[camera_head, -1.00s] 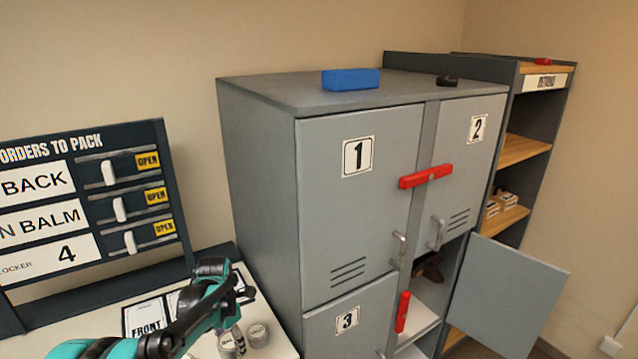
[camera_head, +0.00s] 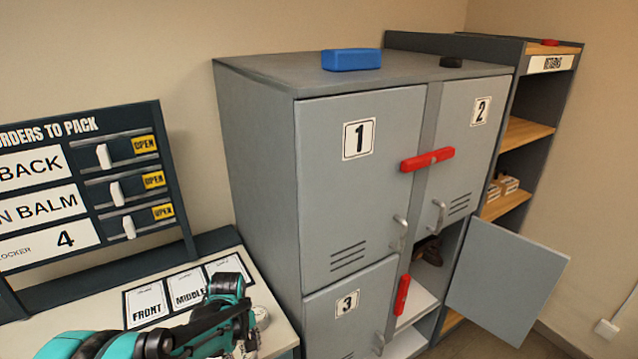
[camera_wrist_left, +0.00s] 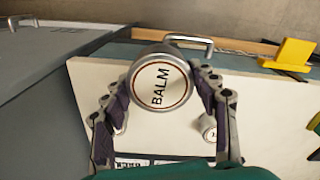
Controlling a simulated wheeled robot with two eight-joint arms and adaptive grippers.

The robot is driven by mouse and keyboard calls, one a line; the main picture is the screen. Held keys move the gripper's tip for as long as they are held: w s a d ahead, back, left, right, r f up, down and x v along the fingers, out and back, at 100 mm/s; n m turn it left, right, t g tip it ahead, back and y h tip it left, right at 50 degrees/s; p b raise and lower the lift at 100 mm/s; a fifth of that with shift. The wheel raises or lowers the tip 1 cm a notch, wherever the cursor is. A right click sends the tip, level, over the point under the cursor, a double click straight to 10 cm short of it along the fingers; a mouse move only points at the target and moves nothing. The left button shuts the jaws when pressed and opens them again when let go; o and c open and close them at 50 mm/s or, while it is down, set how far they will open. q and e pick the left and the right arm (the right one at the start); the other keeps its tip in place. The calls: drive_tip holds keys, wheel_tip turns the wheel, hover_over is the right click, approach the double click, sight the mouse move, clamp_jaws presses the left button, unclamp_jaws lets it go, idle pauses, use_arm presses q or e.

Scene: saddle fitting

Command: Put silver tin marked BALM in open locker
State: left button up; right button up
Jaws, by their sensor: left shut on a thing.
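The silver tin (camera_wrist_left: 161,88) with BALM on its lid is between the fingers of my left gripper (camera_wrist_left: 165,105) in the left wrist view, and the gripper is shut on it. In the head view my left gripper (camera_head: 245,318) is low over the white table, left of the lockers; the held tin is mostly hidden there. The open locker (camera_head: 430,260) is at the lower right of the cabinet, below door 2. Its door (camera_head: 507,283) is swung out to the right, and a dark brown thing is inside. My right gripper is not in view.
The grey cabinet has shut doors 1 (camera_head: 362,190) and 3 (camera_head: 349,310), with red bars (camera_head: 428,159) across its front. An order board (camera_head: 85,190) stands behind the table. Another tin (camera_head: 261,317) stands beside my gripper. Open shelves (camera_head: 525,135) are at the right.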

use_arm(q)
drive_tip(key=s+m, duration=0.1)
drive_tip(key=m, duration=0.3)
drive_tip(key=s+d+f+m, duration=0.1)
drive_tip(key=m, duration=0.1)
drive_tip(key=shift+s+d+f+m, duration=0.1)
drive_tip(key=shift+s+m, duration=0.2)
drive_tip(key=m, duration=0.2)
drive_tip(key=s+m, duration=0.1)
drive_tip(key=shift+d+f, duration=0.25)
